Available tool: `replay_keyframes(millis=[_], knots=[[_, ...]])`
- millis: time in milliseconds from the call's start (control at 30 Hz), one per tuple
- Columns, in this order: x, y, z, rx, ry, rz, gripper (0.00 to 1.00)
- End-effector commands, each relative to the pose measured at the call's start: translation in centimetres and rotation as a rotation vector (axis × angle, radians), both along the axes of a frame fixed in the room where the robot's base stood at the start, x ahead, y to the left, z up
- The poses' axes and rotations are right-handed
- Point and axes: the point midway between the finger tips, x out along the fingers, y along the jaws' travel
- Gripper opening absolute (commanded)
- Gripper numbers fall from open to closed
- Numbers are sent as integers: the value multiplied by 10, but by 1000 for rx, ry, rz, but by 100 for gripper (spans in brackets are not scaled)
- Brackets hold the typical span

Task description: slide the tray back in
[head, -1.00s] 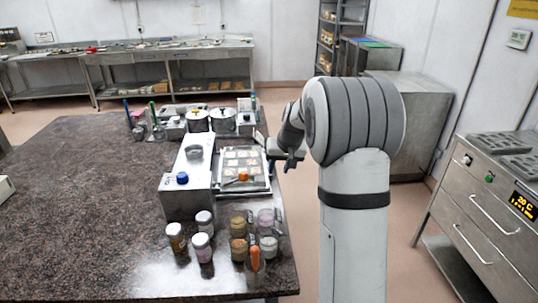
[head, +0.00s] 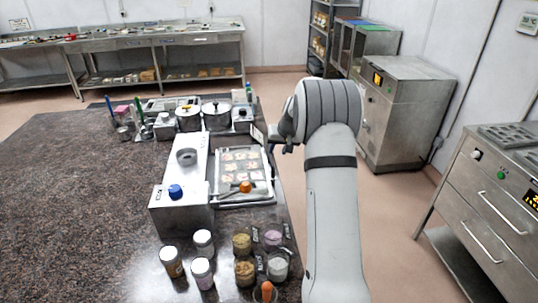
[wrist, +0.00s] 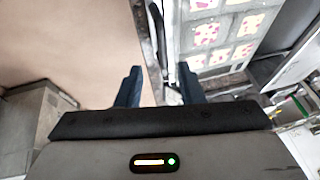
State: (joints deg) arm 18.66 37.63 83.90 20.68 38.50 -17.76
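The tray (head: 268,199) is a pale, shallow frame bearing several white pieces with red and pink patterns. It lies at the right side of a steel machine with a blue knob (head: 175,191), near the table's right edge. An orange-topped item is at its front end. In the wrist view, part of the patterned tray surface (wrist: 207,61) fills the upper right. My gripper (wrist: 161,72) has its two dark blue fingers apart, with a dark handle-like bar (wrist: 156,22) just beyond them. I cannot tell whether they touch it. In the head view my arm mostly hides the gripper.
Several jars (head: 203,272) and spice pots (head: 243,243) stand at the table's front. Pots (head: 216,115) stand behind the machine. A steel cabinet (head: 405,120) and a drawer unit (head: 490,205) stand to the right. Floor between table and drawer unit is clear.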

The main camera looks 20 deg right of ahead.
Motion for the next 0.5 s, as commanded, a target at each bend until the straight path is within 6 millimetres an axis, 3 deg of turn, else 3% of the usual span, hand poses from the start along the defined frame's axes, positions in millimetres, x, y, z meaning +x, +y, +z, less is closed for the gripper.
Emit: replay_keyframes(millis=[300,500], knots=[[22,11,-44,0,3,10,34],[27,14,-56,0,2,12,34]])
